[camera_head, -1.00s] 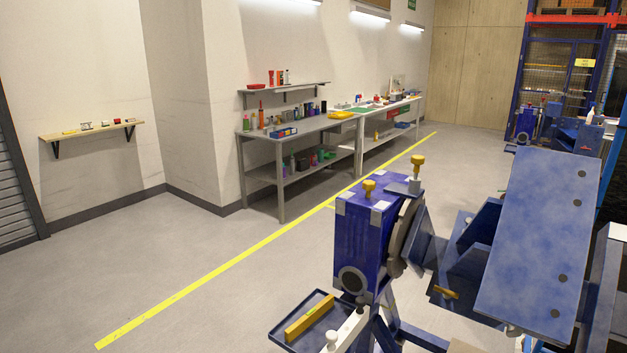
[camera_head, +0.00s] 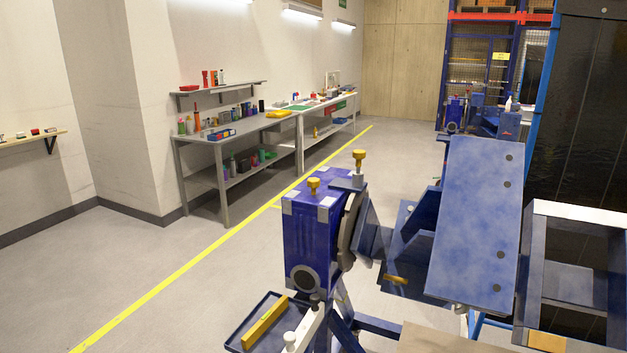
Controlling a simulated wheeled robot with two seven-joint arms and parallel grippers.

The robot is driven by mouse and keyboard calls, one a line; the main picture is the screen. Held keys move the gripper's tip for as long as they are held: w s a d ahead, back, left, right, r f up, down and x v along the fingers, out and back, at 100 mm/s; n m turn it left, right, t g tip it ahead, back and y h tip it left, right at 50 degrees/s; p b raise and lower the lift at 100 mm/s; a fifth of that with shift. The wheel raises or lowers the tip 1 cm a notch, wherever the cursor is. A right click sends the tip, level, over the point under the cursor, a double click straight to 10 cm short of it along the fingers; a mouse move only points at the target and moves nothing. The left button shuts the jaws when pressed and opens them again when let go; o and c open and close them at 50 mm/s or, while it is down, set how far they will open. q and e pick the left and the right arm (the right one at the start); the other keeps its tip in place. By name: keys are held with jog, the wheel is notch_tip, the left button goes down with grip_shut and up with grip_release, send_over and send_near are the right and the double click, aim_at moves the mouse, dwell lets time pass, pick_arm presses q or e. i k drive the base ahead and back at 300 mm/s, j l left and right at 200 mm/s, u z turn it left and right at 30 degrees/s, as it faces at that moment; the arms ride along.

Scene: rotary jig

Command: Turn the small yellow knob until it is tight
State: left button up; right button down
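Two yellow knobs stand on the blue jig housing (camera_head: 313,240). The smaller, lower knob (camera_head: 314,186) sits on the housing's top face. The larger knob (camera_head: 359,160) stands higher on a grey bracket behind it to the right. How tight either knob is cannot be seen. A large blue tilted plate (camera_head: 476,220) belongs to the jig on the right, with a yellow handle (camera_head: 395,279) low beside it. Neither of my grippers is in view.
A blue tray (camera_head: 244,337) with a yellow bar (camera_head: 265,322) sits at the jig's lower left. Workbenches (camera_head: 222,138) line the wall. The floor left of the jig is clear around a yellow line (camera_head: 180,282).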

aim_at(314, 183)
jog(key=i+j, duration=0.15)
jog(key=j, duration=0.15)
jog(key=i+j, duration=0.1)
jog(key=j, duration=0.15)
jog(key=i+j, duration=0.15)
jog(key=j, duration=0.15)
jog(key=i+j+z, duration=0.15)
jog(key=j+z, duration=0.15)
jog(key=i+j+z, duration=0.1)
jog(key=j+z, duration=0.55)
jog(key=z, duration=0.25)
jog(key=j, duration=0.05)
